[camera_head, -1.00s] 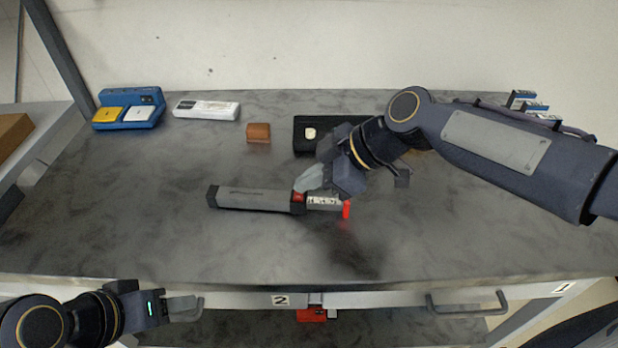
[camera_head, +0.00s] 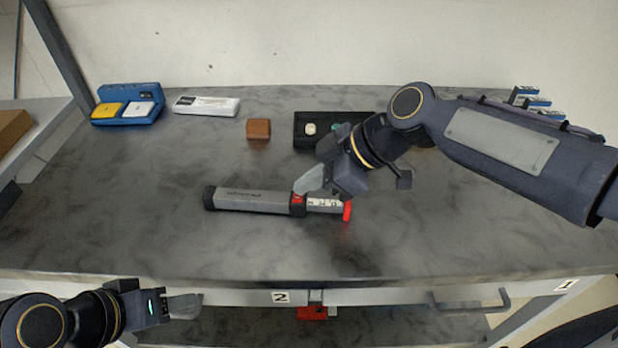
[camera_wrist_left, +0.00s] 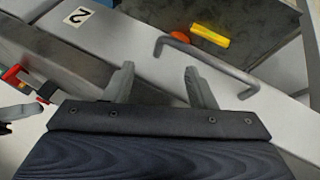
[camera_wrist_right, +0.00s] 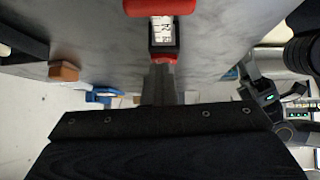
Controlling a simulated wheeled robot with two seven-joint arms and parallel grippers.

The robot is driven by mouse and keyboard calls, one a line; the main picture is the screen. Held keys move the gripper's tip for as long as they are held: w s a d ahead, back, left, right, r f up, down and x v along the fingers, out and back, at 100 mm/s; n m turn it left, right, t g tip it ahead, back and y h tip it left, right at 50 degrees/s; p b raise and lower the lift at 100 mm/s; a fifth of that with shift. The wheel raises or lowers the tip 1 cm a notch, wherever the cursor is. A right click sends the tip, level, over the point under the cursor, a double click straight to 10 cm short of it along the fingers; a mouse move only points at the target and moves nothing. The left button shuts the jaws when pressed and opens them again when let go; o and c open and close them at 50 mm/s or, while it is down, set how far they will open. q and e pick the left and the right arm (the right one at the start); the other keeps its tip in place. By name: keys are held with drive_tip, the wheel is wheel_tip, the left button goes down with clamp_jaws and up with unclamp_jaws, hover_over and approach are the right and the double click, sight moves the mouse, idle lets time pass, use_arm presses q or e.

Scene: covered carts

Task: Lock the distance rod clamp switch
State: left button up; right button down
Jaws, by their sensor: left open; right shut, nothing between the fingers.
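The distance rod (camera_head: 250,200) lies on the tabletop, a grey cylinder with a dark end cap at the left and a short scale section ending in a red tip (camera_head: 347,211) at the right. Its red clamp switch (camera_head: 298,199) sits where the grey body meets the scale. My right gripper (camera_head: 300,190) is shut with its fingertips at the switch; whether they touch it I cannot tell. The right wrist view shows the fingers (camera_wrist_right: 161,68) against the red part beside the scale. My left gripper (camera_head: 195,305) is open and empty in front of the table; it also shows in the left wrist view (camera_wrist_left: 158,80).
A brown block (camera_head: 258,129), a black tray (camera_head: 303,141), a white box (camera_head: 206,106) and a blue case (camera_head: 128,105) stand along the back. Drawer handles (camera_head: 470,305) stick out at the front edge. The tabletop's left and front areas are clear.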

drive_tip(key=shift+s+f, duration=0.15)
drive_tip(key=shift+f, duration=0.1)
use_arm(q)
drive_tip(key=shift+r+p, duration=0.35)
drive_tip(key=shift+p, duration=0.05)
use_arm(e)
drive_tip(key=v, duration=0.8)
drive_tip(key=shift+r, duration=0.1)
